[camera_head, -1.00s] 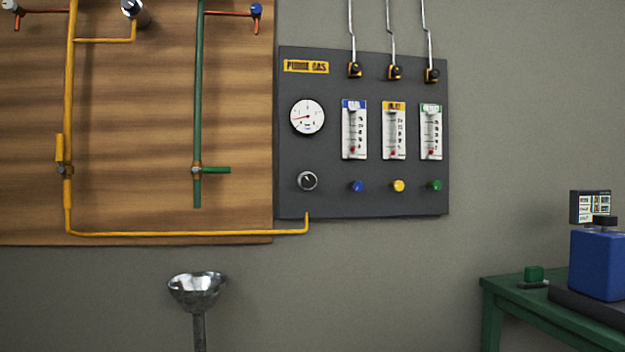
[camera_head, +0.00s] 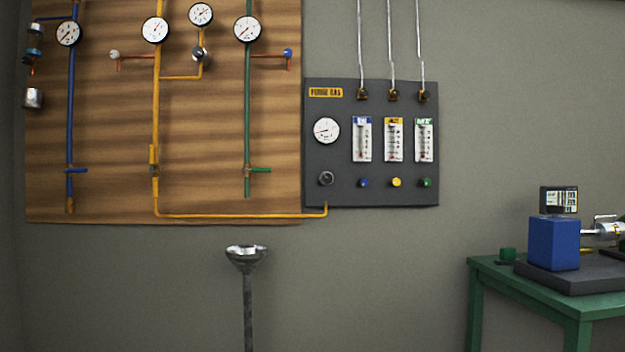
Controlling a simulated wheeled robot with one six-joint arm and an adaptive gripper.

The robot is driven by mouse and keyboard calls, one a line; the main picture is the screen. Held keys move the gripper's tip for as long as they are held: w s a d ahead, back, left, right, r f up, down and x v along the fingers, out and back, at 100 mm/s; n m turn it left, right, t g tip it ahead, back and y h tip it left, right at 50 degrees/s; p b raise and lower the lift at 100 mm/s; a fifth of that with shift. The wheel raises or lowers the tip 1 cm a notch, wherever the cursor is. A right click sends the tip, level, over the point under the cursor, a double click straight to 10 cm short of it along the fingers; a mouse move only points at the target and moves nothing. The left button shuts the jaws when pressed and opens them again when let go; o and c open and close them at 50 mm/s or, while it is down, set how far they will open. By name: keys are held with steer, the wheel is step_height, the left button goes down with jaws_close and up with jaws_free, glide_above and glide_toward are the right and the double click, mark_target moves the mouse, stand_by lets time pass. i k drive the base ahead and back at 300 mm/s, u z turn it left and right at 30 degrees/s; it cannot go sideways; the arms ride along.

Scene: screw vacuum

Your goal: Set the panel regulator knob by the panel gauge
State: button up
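The dark grey purge gas panel (camera_head: 372,190) hangs on the wall right of the wooden board. Its round white panel gauge (camera_head: 326,130) sits at the upper left, with a thin needle pointing to the left side of the dial. The regulator knob (camera_head: 326,178), dark with a lighter rim, is straight below the gauge. Its exact setting is too small to tell. My gripper is not in view.
The wooden board (camera_head: 110,120) carries blue, yellow and green pipes with gauges and valves. A metal funnel (camera_head: 246,256) on a post stands in front of the wall. A green table (camera_head: 590,306) with a blue machine (camera_head: 553,243) stands at the right.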

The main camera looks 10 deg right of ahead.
mark_target(327, 178)
steer(key=u, duration=0.6)
steer(key=i, duration=0.65)
steer(key=u, duration=0.55)
steer(key=i, duration=0.7)
steer(key=z, duration=0.35)
